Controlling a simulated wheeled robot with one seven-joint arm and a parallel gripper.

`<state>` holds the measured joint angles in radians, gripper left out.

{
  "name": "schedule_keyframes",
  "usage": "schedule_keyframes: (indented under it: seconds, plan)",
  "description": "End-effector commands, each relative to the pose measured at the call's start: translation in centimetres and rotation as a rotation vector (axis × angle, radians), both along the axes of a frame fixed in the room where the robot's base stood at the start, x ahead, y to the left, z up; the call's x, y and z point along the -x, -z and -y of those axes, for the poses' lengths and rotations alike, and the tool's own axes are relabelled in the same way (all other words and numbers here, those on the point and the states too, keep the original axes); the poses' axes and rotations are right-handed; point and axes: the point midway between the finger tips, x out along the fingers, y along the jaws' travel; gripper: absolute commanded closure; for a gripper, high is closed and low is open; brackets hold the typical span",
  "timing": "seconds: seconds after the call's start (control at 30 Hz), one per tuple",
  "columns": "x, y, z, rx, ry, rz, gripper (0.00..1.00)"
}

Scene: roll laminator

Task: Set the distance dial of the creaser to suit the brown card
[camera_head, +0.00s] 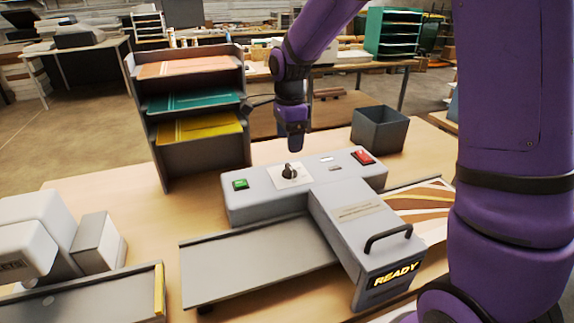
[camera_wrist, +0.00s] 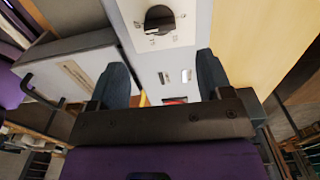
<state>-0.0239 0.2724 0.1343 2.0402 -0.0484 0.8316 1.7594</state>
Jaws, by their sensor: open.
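A grey machine (camera_head: 270,205) with a lit READY sign stands mid-table. On its top, a black dial knob (camera_head: 289,171) sits on a white plate with marks too small to read. The dial also shows at the top of the wrist view (camera_wrist: 160,18). My gripper (camera_head: 293,147) points down above the dial, apart from it. In the wrist view the fingers of my gripper (camera_wrist: 160,76) are spread with nothing between them, and the dial lies beyond them. A brown, white and yellow patterned sheet (camera_head: 432,203) lies at the machine's right, partly hidden by it.
A green button (camera_head: 240,184) and a red switch (camera_head: 362,157) flank the dial. A grey shelf rack (camera_head: 153,130) with orange, green and yellow sheets stands behind left. A dark bin (camera_head: 379,130) stands behind right. Another machine (camera_head: 35,235) is at the left.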

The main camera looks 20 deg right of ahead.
Motion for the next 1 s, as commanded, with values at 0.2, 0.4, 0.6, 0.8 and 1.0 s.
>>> schedule_keyframes:
  seconds: [0.2, 0.4, 0.6, 0.8, 1.0]
  plan:
    - [0.1, 4.1, 0.0, 0.0, -0.003, -0.004, 0.28]
    - [0.1, 6.9, 0.0, 0.001, -0.002, -0.003, 0.28]
    - [0.0, 8.1, 0.0, 0.0, -0.002, 0.0, 0.28]
    - [0.0, 8.3, 0.0, 0.0, -0.002, 0.0, 0.28]
    - [0.0, 8.3, 0.0, 0.0, -0.003, 0.0, 0.51]
